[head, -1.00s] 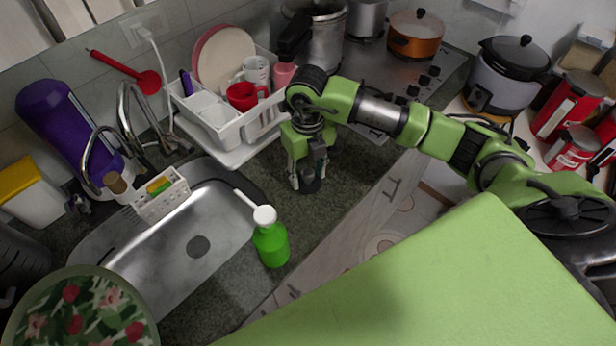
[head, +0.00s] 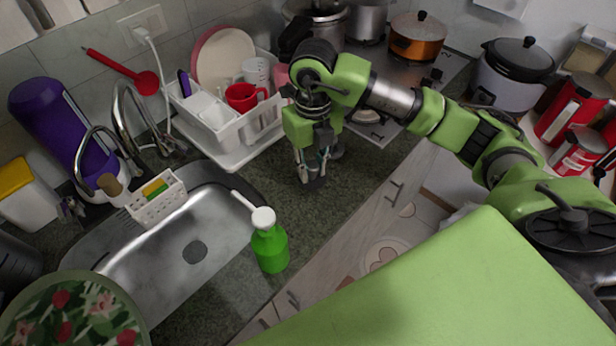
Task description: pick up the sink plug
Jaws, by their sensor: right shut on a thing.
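My right gripper (head: 314,172) points down over the dark counter, between the dish rack and the cabinet front. It is shut on a small dark thing at its fingertips, which looks like the sink plug (head: 314,185). The fingers hide most of it, and I cannot tell whether it still touches the counter. The steel sink (head: 150,262) is to the left, with a dark round drain (head: 195,251) in its floor. My left gripper is not in view.
A green soap bottle (head: 270,250) stands between the sink and the counter's front edge. A white dish rack (head: 240,135) with plates and cups is behind the gripper. The stove with an orange pot (head: 416,40) is at the back right.

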